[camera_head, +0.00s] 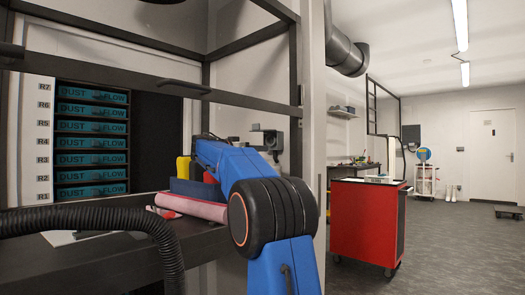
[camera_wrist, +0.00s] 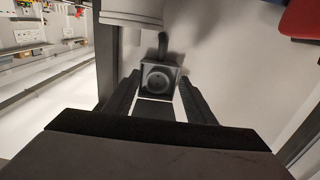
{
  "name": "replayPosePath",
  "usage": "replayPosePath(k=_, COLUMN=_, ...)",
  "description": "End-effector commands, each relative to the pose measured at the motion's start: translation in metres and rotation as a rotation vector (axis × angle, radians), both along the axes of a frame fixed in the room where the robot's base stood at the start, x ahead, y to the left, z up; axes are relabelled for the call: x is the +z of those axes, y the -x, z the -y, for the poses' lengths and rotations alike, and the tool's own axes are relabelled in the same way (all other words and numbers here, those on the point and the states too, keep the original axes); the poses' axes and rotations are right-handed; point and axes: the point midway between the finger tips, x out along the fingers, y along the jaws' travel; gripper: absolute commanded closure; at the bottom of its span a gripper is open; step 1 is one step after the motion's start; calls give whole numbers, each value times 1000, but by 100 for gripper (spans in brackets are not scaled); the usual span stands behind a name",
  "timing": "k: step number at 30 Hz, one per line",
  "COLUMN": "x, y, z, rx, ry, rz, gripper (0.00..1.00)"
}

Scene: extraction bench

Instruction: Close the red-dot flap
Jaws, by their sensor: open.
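In the wrist view a small dark grey box (camera_wrist: 159,79) with a round port in its face sits on a pale wall, ahead of my gripper (camera_wrist: 158,82). A dark flat plate (camera_wrist: 155,110) shows just below it, between the fingers. It may be the flap, but I see no red dot on it. My gripper is open, one finger on each side of the box, with nothing visibly gripped. I cannot tell whether the fingers touch anything.
Dark frame bars (camera_head: 160,83) cross above the bench (camera_head: 110,255). A ribbed black hose (camera_head: 150,220) arches in front. A pink roll (camera_head: 190,207) and a blue block (camera_head: 195,188) lie beside my arm. A red cabinet (camera_head: 365,225) stands to the right, with open floor beyond.

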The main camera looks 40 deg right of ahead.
Motion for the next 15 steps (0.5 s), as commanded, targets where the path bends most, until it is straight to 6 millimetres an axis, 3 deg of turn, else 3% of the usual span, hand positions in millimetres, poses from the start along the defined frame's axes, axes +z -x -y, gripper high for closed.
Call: replayPosePath(k=15, x=0, y=8, z=-101, rx=3, ry=0, rz=-1, gripper=50)
